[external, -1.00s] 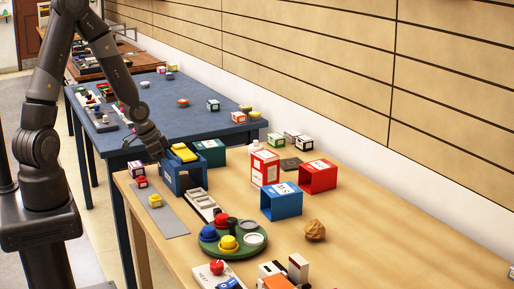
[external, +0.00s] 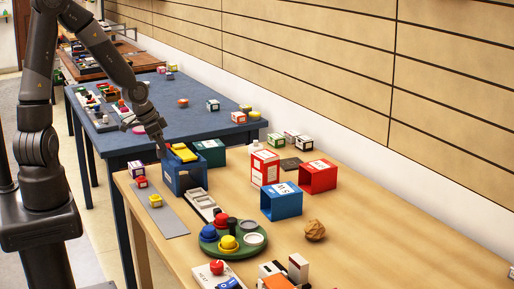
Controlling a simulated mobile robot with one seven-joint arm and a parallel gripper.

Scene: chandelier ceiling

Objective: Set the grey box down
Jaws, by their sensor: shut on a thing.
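My gripper (external: 162,147) is small in the external view. It points down beside the open blue box (external: 187,178) at the near table's far left corner. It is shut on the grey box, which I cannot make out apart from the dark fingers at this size. Yellow pieces (external: 183,153) lie on top of the blue box, just right of my fingers. I cannot tell whether the fingers touch the blue box.
A teal box (external: 211,153) stands behind the blue box. A grey strip (external: 163,217), a white tray (external: 201,204) and a green round tray (external: 231,251) lie nearer. A blue-topped table (external: 196,123) stands behind. The wooden table (external: 390,240) is clear at right.

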